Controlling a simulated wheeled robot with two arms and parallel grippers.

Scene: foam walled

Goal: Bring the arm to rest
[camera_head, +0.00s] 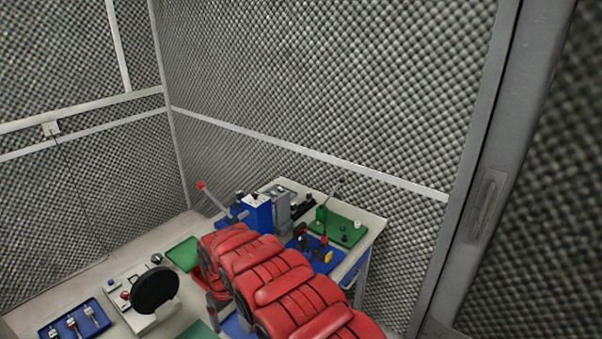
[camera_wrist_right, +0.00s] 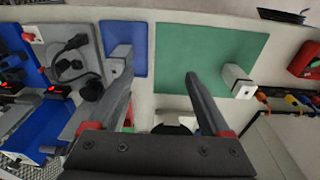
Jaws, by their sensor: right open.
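My red right arm (camera_head: 275,275) reaches in from the lower right over the workbench (camera_head: 50,295). In the head view its gripper is mostly hidden below and behind the arm. In the right wrist view my right gripper (camera_wrist_right: 160,78) shows two dark fingers spread apart, with nothing between them. Bare pale bench top and a green mat (camera_wrist_right: 215,50) show beyond the fingers. My left arm and left gripper are not in view.
A blue tray (camera_head: 75,322) and a black disc (camera_head: 154,290) are at the lower left. A blue block (camera_head: 257,212) and a green board (camera_head: 342,228) stand on the far bench section. Foam walls (camera_head: 320,70) rise behind the bench.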

